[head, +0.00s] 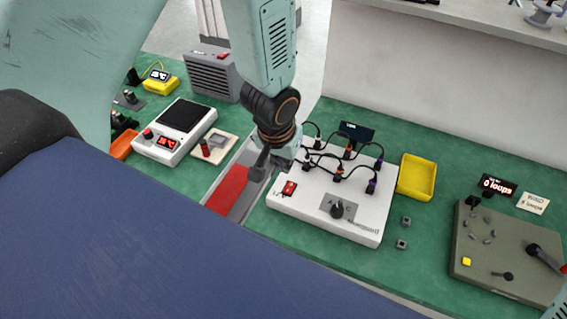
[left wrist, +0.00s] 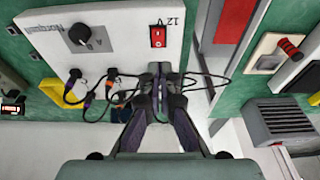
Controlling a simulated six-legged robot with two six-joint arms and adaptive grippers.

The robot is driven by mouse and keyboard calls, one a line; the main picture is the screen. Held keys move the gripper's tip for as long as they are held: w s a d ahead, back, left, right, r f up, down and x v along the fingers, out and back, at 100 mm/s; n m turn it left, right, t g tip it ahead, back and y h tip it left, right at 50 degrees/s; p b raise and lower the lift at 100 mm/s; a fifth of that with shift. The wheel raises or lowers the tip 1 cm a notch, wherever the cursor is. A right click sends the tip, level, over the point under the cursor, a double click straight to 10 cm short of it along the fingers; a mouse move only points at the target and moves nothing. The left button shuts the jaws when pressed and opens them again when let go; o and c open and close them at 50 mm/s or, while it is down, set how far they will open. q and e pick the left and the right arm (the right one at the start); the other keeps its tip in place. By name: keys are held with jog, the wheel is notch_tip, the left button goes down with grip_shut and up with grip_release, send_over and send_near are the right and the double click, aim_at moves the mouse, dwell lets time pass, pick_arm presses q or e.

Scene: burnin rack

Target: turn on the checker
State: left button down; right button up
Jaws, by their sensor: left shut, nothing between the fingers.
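A white box (head: 330,222) with a red rocker switch (head: 289,188), a black selector knob (head: 337,209) and several looped cables stands on the green bench; I take it for the checker. A small dark display (head: 356,132) behind it looks unlit. My left gripper (head: 262,170) is shut and empty, pointing down just left of the box's back left corner, apart from the switch. In the left wrist view the closed fingertips (left wrist: 160,75) are below the red switch (left wrist: 158,37), which carries a 12V label. My right gripper is not visible.
A sunken red strip (head: 228,188) lies left of the box.

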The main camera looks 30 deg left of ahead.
aim_at(288, 190)
pick_arm(q)
jog(key=b+x, duration=0.1)
jog(key=x, duration=0.1)
jog(key=b+x, duration=0.1)
jog(key=x, duration=0.2)
jog(key=b+x, duration=0.1)
jog(key=x, duration=0.2)
jog(key=shift+s+d+f, duration=0.15)
jog(key=shift+s+d, duration=0.05)
jog(key=shift+s, duration=0.1)
jog(key=shift+s+a+f, duration=0.1)
jog(key=shift+s+f, duration=0.05)
jog(key=shift+f, duration=0.35)
jog(key=shift+s, duration=0.15)
jog(key=shift+f, duration=0.15)
